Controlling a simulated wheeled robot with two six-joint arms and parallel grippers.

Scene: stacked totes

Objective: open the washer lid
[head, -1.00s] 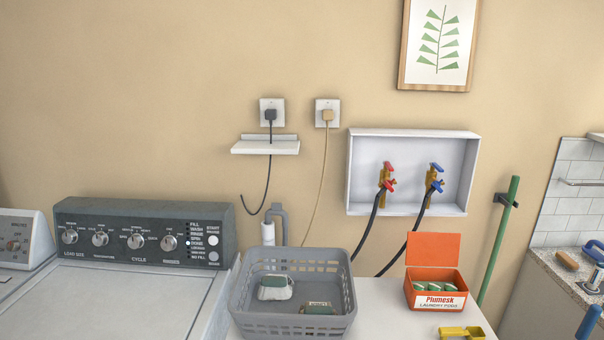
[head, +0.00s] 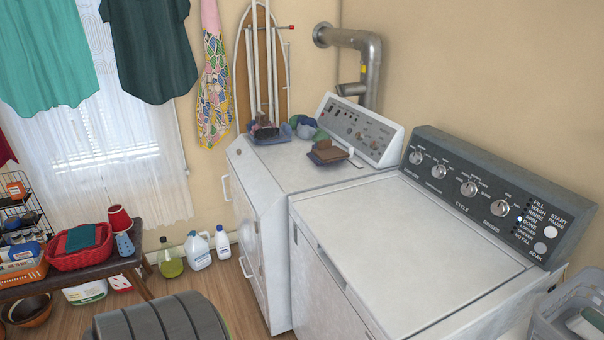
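The washer (head: 345,297) stands at the right in the head view, white with a dark control panel (head: 480,192) along its back. Its white lid (head: 410,240) is down and flat on top. The panel has several knobs, a column of cycle labels with one lit light, and two round buttons. Neither of my grippers shows in the head view.
A white dryer (head: 262,215) stands left of the washer with small items on top. A grey basket (head: 550,325) is at the lower right. Bottles (head: 197,250) and a bench (head: 70,268) with a red tub are at the left. Some wooden floor is clear.

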